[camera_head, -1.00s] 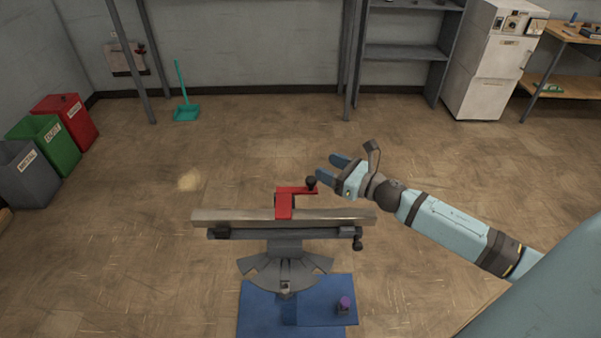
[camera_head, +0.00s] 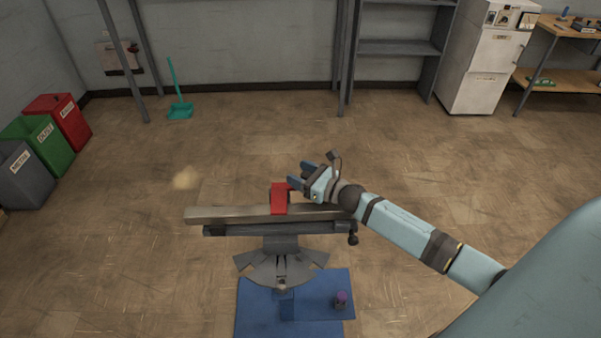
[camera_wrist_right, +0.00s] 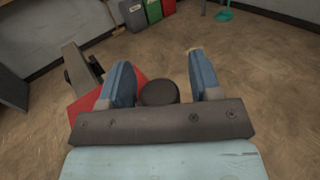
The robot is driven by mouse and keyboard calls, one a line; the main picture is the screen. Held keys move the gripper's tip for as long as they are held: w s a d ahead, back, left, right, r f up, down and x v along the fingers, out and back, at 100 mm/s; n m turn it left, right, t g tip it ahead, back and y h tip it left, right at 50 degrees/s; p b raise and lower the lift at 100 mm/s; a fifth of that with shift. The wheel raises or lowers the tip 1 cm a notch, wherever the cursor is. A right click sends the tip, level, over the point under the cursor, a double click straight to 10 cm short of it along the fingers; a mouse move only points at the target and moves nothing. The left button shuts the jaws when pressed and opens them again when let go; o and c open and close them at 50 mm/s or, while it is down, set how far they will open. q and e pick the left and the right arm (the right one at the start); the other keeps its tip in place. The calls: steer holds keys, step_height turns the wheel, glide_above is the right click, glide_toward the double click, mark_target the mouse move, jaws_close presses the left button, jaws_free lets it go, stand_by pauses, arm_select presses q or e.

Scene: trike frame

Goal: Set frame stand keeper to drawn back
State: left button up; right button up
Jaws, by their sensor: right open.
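The red keeper (camera_head: 279,199) sits on top of the long grey bar of the stand (camera_head: 225,215), at its middle. In the head view its arm and dark knob are mostly hidden behind my right gripper (camera_head: 300,174). In the right wrist view the round dark knob (camera_wrist_right: 159,93) lies between the two blue fingers of my right gripper (camera_wrist_right: 161,68), which is open. The red part (camera_wrist_right: 88,104) shows beside and behind the left finger there. I cannot tell whether either finger touches the knob. My left gripper is out of view.
A blue mat (camera_head: 262,318) with a small purple-topped object (camera_head: 340,299) lies below the stand. A dark side knob (camera_head: 353,239) sticks out at the stand's right end. Bins, a dustpan (camera_head: 179,111) and shelving stand far back.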

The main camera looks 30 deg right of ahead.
steer(key=shift+w, duration=0.1)
jaws_close()
steer(key=w+d+b, duration=0.2)
steer(key=w, duration=0.1)
steer(key=w+d+b, duration=0.1)
steer(key=w, duration=0.1)
steer(key=shift+d+r, duration=0.1)
steer(key=shift+c, duration=2.3)
jaws_free()
steer(key=o, duration=0.5)
steer(key=shift+c, duration=0.2)
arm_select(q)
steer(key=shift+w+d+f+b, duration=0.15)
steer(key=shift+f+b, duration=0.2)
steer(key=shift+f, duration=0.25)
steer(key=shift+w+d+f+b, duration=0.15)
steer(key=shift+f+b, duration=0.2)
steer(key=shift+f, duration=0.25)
arm_select(e)
steer(key=v, duration=1.3)
steer(key=shift+s+d, duration=0.2)
steer(key=shift+s, duration=0.15)
